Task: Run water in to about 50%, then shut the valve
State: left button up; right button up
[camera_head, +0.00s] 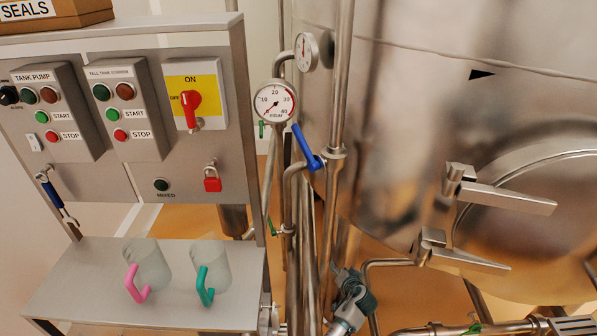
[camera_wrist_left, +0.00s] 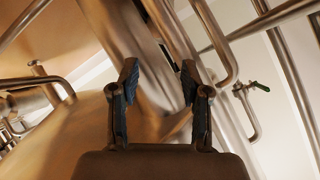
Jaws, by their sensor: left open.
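The blue valve handle (camera_head: 306,147) sits on a thin steel pipe beside the tank and slants down to the right. The big steel tank (camera_head: 400,130) fills the right side, with a black triangle mark (camera_head: 481,74) on its wall. No water level is visible. A round mbar dial (camera_head: 274,103) stands just left of the handle; its needle is too small to read surely. My left gripper (camera_head: 350,283) is low among the pipes, well below the blue handle. In the left wrist view its fingers (camera_wrist_left: 160,84) are apart, with nothing held. My right gripper is not seen.
Vertical pipes (camera_head: 340,100) and a tank door with lever clamps (camera_head: 505,198) flank the gripper. A panel with buttons and a red switch (camera_head: 190,108) stands left. Two mugs (camera_head: 150,262) stand on its shelf (camera_head: 80,285). A green-handled valve (camera_wrist_left: 260,87) shows in the wrist view.

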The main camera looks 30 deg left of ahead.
aim_at(302, 136)
pick_arm(q)
jog(key=w+r+n+y, duration=0.3)
jog(key=r+n+y, duration=0.1)
jog(key=r, duration=1.9)
jog(key=s+a+r+n+g+y, duration=0.1)
jog(key=s+r+n+y, duration=0.3)
jog(key=r, duration=0.8)
jog(key=s+a+r+n+g+y, duration=0.1)
jog(key=s+r+n, duration=0.3)
jog(key=r, duration=0.8)
jog(key=shift+n, duration=0.5)
jog(key=x, duration=0.5)
jog(key=p+x, duration=0.1)
jog(key=x, duration=0.5)
jog(key=p+x, duration=0.1)
jog(key=x, duration=0.5)
jog(key=shift+w+d+f, duration=0.1)
jog(key=shift+w+f, duration=0.05)
jog(key=shift+w, duration=0.1)
jog(key=shift+d, duration=0.1)
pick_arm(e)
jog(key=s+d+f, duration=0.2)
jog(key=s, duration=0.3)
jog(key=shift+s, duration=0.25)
pick_arm(q)
jog(key=shift+d, duration=0.1)
jog(key=shift+c, duration=1.2)
grip_shut()
